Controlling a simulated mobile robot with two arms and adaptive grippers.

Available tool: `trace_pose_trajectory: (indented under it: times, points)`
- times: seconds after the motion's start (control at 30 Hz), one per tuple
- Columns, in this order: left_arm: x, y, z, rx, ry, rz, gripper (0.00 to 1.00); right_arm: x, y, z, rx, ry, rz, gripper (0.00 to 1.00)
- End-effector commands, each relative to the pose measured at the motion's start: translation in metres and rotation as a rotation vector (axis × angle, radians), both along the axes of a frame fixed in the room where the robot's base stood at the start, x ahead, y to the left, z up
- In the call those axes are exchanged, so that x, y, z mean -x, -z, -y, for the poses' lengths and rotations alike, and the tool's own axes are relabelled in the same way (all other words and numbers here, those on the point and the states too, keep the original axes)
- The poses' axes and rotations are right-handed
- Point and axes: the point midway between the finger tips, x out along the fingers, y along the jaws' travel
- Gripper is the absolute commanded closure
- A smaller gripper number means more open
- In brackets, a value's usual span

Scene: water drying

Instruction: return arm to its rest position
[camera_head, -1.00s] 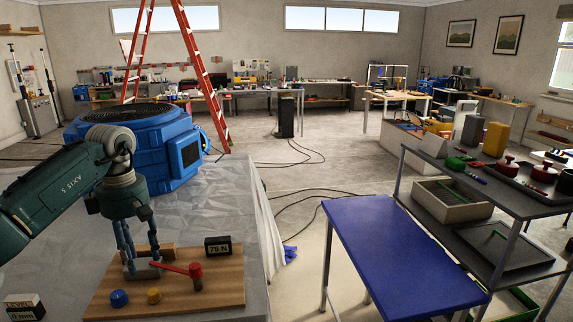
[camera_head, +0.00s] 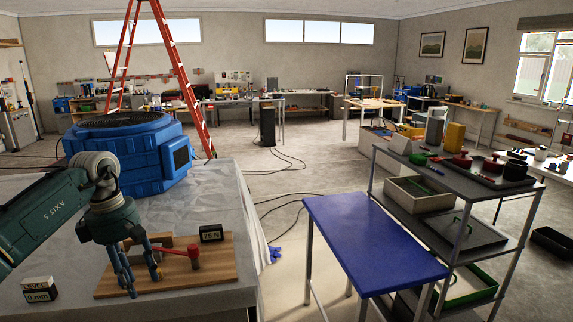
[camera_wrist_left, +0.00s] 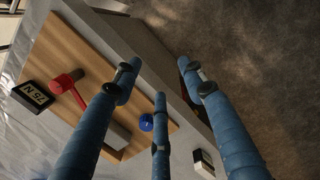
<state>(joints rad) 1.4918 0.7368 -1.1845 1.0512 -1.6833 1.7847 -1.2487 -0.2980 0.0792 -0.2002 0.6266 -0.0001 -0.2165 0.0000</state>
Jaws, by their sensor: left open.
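My left gripper (camera_head: 144,284) has three blue fingers and is in front of a wooden board (camera_head: 205,274) on the table at the left. The fingers are spread and empty. The left wrist view shows the fingers (camera_wrist_left: 157,82) apart, above the board's edge and the table edge. A blue knob (camera_wrist_left: 147,122) shows in the left wrist view; in the head view the fingers cover that area. My right gripper is not in view.
A LEVEL display (camera_head: 40,289) stands on the table left of the board. Behind is a large blue machine (camera_head: 130,155) and a red ladder (camera_head: 190,85). A blue table (camera_head: 370,240) and a grey shelf cart (camera_head: 470,190) stand to the right.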

Motion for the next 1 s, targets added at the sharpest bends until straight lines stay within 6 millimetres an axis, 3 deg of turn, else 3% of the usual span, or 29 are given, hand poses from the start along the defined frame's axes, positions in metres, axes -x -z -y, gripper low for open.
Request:
trace_pose_trajectory:
  times: [0.27,0.47,0.6,0.7,0.77,0.87,1.0]
  points:
    - [-0.011,0.046,0.066,0.215,-0.075,-0.014,0.58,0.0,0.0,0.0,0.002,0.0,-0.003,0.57]
    - [-0.02,0.092,0.149,0.509,-0.243,-0.072,0.58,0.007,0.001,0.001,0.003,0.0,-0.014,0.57]
    - [-0.029,0.137,0.229,0.877,-0.577,-0.211,0.58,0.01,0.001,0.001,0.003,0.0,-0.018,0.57]
    - [-0.041,0.171,0.258,1.12,-0.918,-0.353,0.58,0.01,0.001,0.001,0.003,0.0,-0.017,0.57]
    - [-0.047,0.198,0.261,1.243,-1.154,-0.447,0.58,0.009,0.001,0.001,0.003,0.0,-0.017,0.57]
    - [-0.046,0.265,0.243,1.395,-1.598,-0.609,0.58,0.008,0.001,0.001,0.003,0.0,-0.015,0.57]
    - [-0.018,0.357,0.203,1.477,-2.122,-0.763,0.58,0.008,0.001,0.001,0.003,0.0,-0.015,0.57]
